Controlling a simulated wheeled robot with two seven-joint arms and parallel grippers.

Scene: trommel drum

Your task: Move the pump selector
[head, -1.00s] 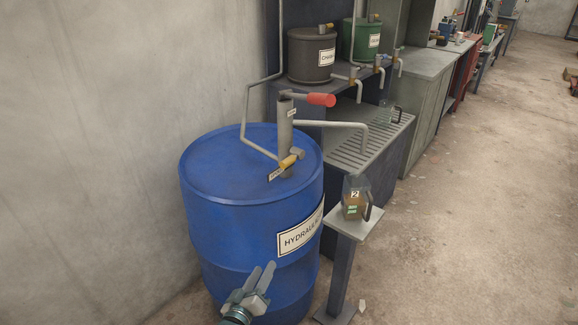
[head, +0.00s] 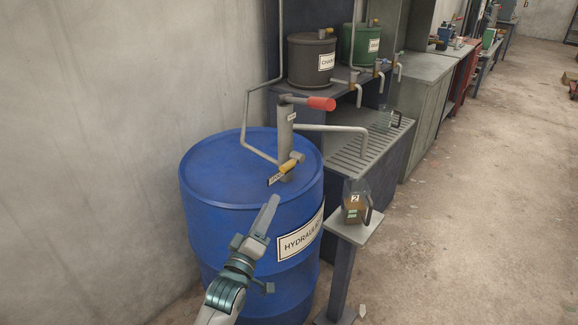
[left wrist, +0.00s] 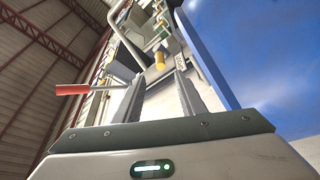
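The pump selector, a small yellow-orange lever (head: 288,166), sits at the foot of the grey hand pump (head: 285,133) on top of the blue hydraulic drum (head: 225,170). A small label plate is beside it. In the left wrist view the yellow lever (left wrist: 160,62) shows beyond the fingers, between their tips. My left gripper (head: 273,203) is in front of the drum, below and nearer than the selector, with its fingers pointing up toward it. The left wrist view shows the fingers apart with nothing between them. My right gripper is in neither view.
The pump's red handle (head: 321,103) sticks out to the right above the selector. A grey spout pipe (head: 335,128) reaches over a slatted bench (head: 370,143). A jug marked 2 (head: 355,200) stands on a small post table (head: 357,233). A concrete wall is at left.

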